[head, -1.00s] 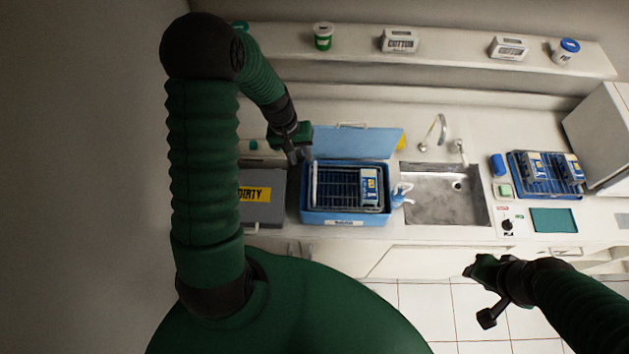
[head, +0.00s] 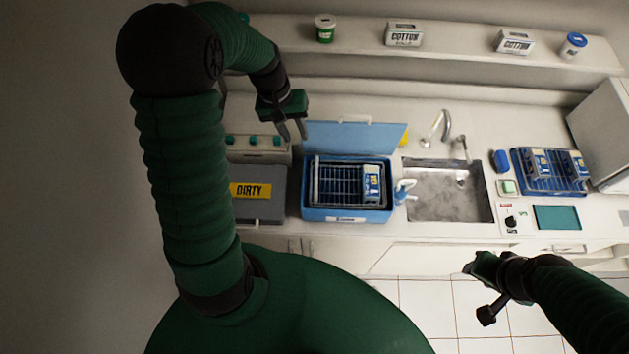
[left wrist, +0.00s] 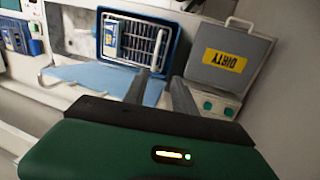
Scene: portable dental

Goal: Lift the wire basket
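The wire basket (head: 335,184) sits inside an open blue box (head: 347,215) on the counter, with a blue-and-white pack (head: 371,184) at its right end. The basket also shows in the left wrist view (left wrist: 128,42). My left gripper (head: 293,134) hangs above the counter, up and left of the box, apart from the basket. Its two fingers are spread with nothing between them, as the left wrist view shows (left wrist: 160,92). My right gripper (head: 474,277) is in front of the counter at lower right, far from the basket; its finger gap is unclear.
The blue lid (head: 352,137) stands open behind the box. A grey case marked DIRTY (head: 262,211) is close on the left. A sink (head: 447,200) and faucet (head: 440,125) are on the right. A shelf (head: 460,49) runs above the back.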

